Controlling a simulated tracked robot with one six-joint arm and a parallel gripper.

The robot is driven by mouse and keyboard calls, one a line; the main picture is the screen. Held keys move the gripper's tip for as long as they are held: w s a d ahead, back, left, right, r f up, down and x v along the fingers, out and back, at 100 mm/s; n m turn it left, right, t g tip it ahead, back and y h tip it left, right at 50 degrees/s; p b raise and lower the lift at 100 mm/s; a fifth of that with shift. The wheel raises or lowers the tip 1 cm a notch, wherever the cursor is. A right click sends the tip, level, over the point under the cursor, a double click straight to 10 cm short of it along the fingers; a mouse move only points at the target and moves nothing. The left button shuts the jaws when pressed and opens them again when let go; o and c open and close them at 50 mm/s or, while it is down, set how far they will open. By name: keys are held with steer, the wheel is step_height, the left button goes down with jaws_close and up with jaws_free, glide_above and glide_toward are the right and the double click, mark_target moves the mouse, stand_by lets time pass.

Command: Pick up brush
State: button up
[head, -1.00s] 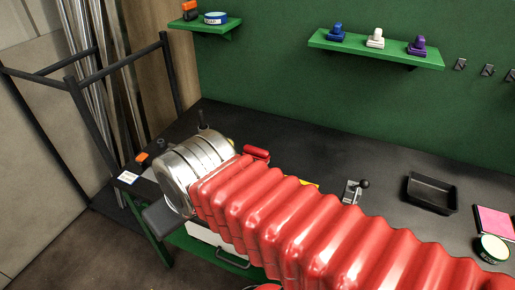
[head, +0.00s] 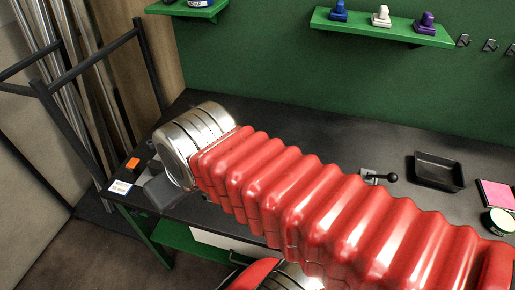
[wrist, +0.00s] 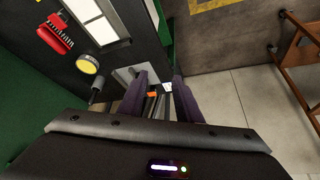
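The brush (wrist: 54,36) shows at the upper left of the wrist view. It has a red body and a row of bristles, and lies on the dark worktop. In the head view the brush is not visible; my red-sleeved arm covers that part of the bench. My gripper (wrist: 160,84) shows in the wrist view as two dark purple fingers with a gap between them. It is open, nothing is seen held, and it is apart from the brush, which lies up and to the left of the fingers.
A yellow round item (wrist: 87,64) and a bright framed panel (wrist: 95,20) are near the brush. An orange block (head: 132,164) and a white card (head: 120,187) lie at the bench's left end. A black tray (head: 422,178) is at right. A black frame (head: 52,104) stands left.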

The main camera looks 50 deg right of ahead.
steer(key=shift+o, duration=0.5)
steer(key=o, duration=0.3)
steer(key=shift+w+d, duration=0.2)
steer(key=shift+w, duration=0.05)
steer(key=shift+o, duration=0.4)
steer(key=w+d+n+g, duration=0.1)
steer(key=w+d, duration=0.5)
steer(key=d, duration=0.2)
steer(key=shift+f+n, duration=0.2)
steer(key=shift+n, duration=0.1)
steer(key=d+f+n, duration=0.1)
steer(key=d+f, duration=0.2)
steer(key=d, duration=0.7)
steer(key=w+d+f+n+y, duration=0.1)
steer(key=d+f, duration=0.3)
steer(key=d, duration=0.6)
steer(key=w+d+f+n, duration=0.1)
steer(key=d+f, duration=0.3)
steer(key=d, duration=0.7)
steer(key=shift+w+f+g+y, duration=0.2)
steer(key=shift+w+g+y, duration=0.1)
steer(key=shift+y, duration=0.1)
steer(key=shift+f, duration=0.1)
steer(key=x, duration=0.8)
steer(key=shift+w+a+f, duration=0.1)
steer(key=shift+a+f, duration=0.05)
steer(key=shift+f, duration=0.05)
